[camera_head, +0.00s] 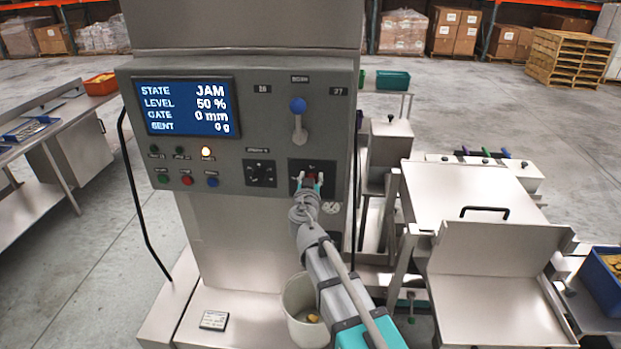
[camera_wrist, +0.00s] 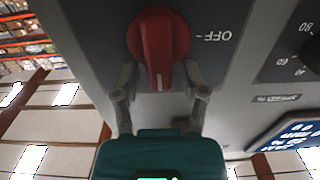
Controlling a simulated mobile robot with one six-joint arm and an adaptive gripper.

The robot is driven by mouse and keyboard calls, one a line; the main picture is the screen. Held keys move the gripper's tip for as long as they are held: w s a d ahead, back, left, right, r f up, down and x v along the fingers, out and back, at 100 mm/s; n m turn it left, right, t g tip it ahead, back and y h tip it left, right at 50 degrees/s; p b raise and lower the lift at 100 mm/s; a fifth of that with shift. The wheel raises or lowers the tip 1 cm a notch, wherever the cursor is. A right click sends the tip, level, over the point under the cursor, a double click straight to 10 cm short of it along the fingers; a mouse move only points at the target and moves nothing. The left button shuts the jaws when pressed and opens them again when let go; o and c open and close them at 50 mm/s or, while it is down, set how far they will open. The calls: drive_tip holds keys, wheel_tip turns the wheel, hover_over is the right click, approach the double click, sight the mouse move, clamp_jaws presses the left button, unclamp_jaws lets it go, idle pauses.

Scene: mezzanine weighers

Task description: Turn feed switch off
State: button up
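The red feed switch (camera_head: 310,179) is a rotary knob on a dark plate at the lower right of the grey control panel (camera_head: 226,125). In the wrist view the red knob (camera_wrist: 157,40) has its handle pointing down the picture, toward my gripper, while the label OFF, upside down, is to its right. My gripper (camera_wrist: 160,78) is open, with one finger on each side of the handle's end. Gaps show between the fingers and the handle. In the head view my gripper (camera_head: 309,182) is at the switch and partly covers it.
The display (camera_head: 188,106) reads STATE JAM, LEVEL 50 %, GATE 0 mm. A bucket (camera_head: 300,300) stands below my arm. Metal weighing equipment (camera_head: 470,200) fills the right.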

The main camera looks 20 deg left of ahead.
clamp_jaws()
drive_tip(key=shift+s+n, duration=0.1)
drive_tip(key=shift+n, duration=0.3)
drive_tip(key=n, duration=0.3)
drive_tip(key=shift+s+a+f, duration=0.15)
drive_tip(key=shift+a, duration=0.2)
drive_tip(key=n+b, duration=0.1)
drive_tip(key=n, duration=0.3)
drive_tip(key=a+f+n, duration=0.1)
drive_tip(key=n, duration=0.4)
drive_tip(key=f+n+b, duration=0.1)
drive_tip(key=n, duration=0.4)
drive_tip(key=shift+s+a+f+b, duration=0.15)
drive_tip(key=shift+a+f+b, duration=0.1)
drive_tip(key=shift+b, duration=0.1)
drive_tip(key=shift+r, duration=0.1)
